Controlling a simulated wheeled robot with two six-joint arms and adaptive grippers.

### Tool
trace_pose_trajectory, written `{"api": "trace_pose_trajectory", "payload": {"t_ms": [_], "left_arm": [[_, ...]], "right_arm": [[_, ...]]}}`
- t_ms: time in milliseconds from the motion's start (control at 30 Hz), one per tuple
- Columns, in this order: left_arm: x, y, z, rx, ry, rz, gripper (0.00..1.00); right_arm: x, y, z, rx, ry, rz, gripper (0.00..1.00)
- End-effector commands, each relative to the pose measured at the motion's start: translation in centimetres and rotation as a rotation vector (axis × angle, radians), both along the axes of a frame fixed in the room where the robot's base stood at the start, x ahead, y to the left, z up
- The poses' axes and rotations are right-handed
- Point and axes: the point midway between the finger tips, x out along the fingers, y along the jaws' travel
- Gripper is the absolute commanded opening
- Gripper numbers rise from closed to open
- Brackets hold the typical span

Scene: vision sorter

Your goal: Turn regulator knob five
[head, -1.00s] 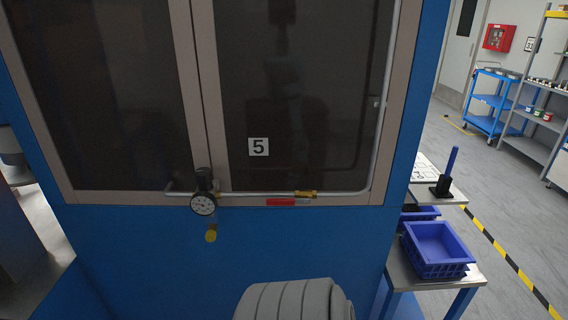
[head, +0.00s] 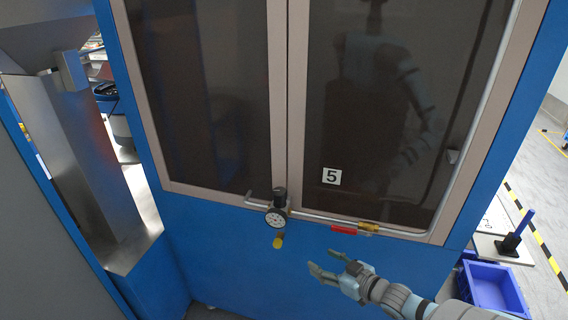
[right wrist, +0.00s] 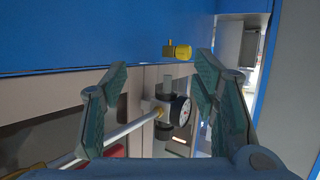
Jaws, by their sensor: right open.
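The regulator is on the front of the blue cabinet, beside a plate marked 5 (head: 331,177). It has a black knob (head: 280,192) on top, a round white gauge (head: 276,218) and a yellow fitting (head: 278,240) below. My right gripper (head: 323,264) is open and empty, below and to the right of the regulator. In the right wrist view the picture is upside down; the gauge (right wrist: 181,111) and yellow fitting (right wrist: 177,51) show between and beyond the open fingers, apart from them. My left gripper is not in view.
A pipe (head: 318,219) runs right from the regulator to a red-handled valve (head: 344,229) with brass ends. The cabinet's dark glass doors (head: 380,110) reflect my body. A blue bin (head: 490,286) stands at the lower right. A metal structure (head: 100,170) stands at the left.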

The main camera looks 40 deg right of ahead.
Motion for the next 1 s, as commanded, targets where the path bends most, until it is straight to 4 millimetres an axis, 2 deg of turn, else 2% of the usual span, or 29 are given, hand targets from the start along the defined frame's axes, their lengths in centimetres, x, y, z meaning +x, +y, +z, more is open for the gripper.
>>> {"api": "trace_pose_trajectory", "payload": {"t_ms": [33, 100, 200, 333, 433, 533, 633, 833, 867, 900, 1000], "left_arm": [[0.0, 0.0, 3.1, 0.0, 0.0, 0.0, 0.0], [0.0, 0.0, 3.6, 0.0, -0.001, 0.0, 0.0], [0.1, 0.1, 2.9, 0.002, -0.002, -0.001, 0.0], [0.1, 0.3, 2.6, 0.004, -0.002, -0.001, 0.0], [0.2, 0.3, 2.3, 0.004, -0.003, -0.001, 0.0], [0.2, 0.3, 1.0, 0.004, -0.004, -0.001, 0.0], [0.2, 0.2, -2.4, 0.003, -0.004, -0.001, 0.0], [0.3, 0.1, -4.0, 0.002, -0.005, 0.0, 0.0], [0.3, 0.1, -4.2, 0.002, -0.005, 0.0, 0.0], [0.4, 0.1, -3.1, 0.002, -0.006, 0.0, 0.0], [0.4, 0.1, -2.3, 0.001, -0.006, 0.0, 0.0]], "right_arm": [[1.4, 1.3, 6.9, 0.028, -0.075, 0.067, 0.54], [2.7, 1.9, 11.9, 0.07, -0.178, 0.135, 0.54], [3.4, -0.1, 14.8, 0.088, -0.293, 0.162, 0.54], [4.5, -0.6, 15.7, 0.094, -0.337, 0.172, 0.54], [6.6, -0.2, 15.7, 0.094, -0.34, 0.167, 0.54], [9.3, 0.4, 15.3, 0.093, -0.341, 0.166, 0.54], [12.1, 0.9, 14.5, 0.088, -0.34, 0.169, 0.54], [14.6, 1.4, 14.9, 0.091, -0.334, 0.167, 0.54], [14.9, 1.5, 15.0, 0.089, -0.334, 0.166, 0.54], [15.6, 1.4, 15.6, 0.094, -0.338, 0.16, 0.54], [16.8, 1.7, 15.9, 0.093, -0.337, 0.162, 0.54]]}}
